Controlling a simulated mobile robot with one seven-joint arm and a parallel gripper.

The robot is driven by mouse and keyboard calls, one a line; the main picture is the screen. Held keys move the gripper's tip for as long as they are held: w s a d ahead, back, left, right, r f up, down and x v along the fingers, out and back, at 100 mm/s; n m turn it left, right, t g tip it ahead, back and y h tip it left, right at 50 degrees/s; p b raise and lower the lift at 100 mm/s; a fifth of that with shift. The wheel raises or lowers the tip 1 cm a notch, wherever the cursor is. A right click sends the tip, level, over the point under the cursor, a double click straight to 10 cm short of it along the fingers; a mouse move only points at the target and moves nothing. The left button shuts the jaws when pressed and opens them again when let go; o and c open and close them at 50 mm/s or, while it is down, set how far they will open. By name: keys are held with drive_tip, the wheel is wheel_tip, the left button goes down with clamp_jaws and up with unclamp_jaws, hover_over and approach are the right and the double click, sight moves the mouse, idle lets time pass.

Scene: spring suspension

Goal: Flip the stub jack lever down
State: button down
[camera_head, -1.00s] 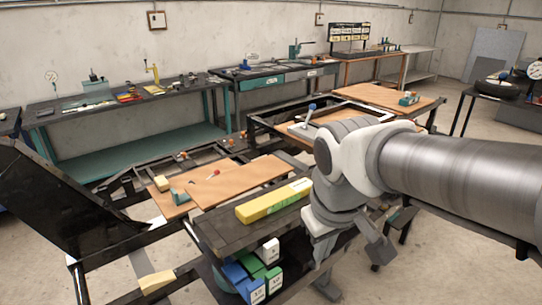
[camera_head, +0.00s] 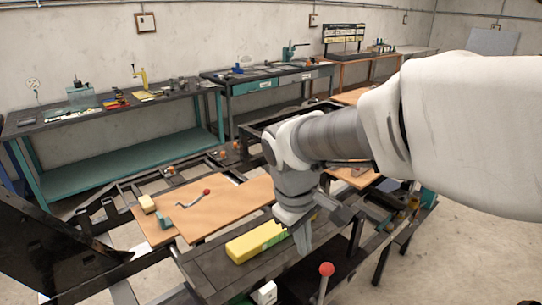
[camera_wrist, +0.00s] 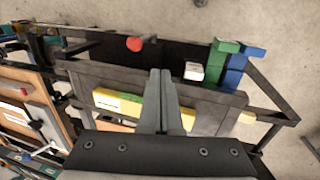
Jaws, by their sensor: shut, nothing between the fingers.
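A lever with a red ball knob (camera_head: 326,270) stands upright at the bottom of the head view; its base is cut off. In the wrist view a red knob (camera_wrist: 134,44) shows beyond the dark bench edge. A second red-knobbed lever (camera_head: 205,192), with a bent silver rod, lies over the wooden board at left. I cannot tell from labels which is the stub jack lever. My gripper (camera_head: 303,245) points down over the dark bench, left of and above the upright knob. Its fingers (camera_wrist: 161,72) are shut together and empty, apart from both levers.
A yellow and green box (camera_head: 257,240) lies on the dark bench (camera_head: 205,262) under my gripper. White, green (camera_wrist: 220,62) and blue boxes sit along its side in the wrist view. A black sloped panel (camera_head: 50,245) rises at left. Tool benches line the wall.

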drive_tip(key=shift+s+f, duration=0.1)
drive_tip(key=shift+f, duration=0.05)
drive_tip(key=w+d+f, duration=0.3)
drive_tip(key=d+f, duration=0.1)
drive_tip(key=f, duration=0.7)
drive_tip(key=shift+w+d, duration=0.2)
drive_tip(key=shift+d, duration=0.15)
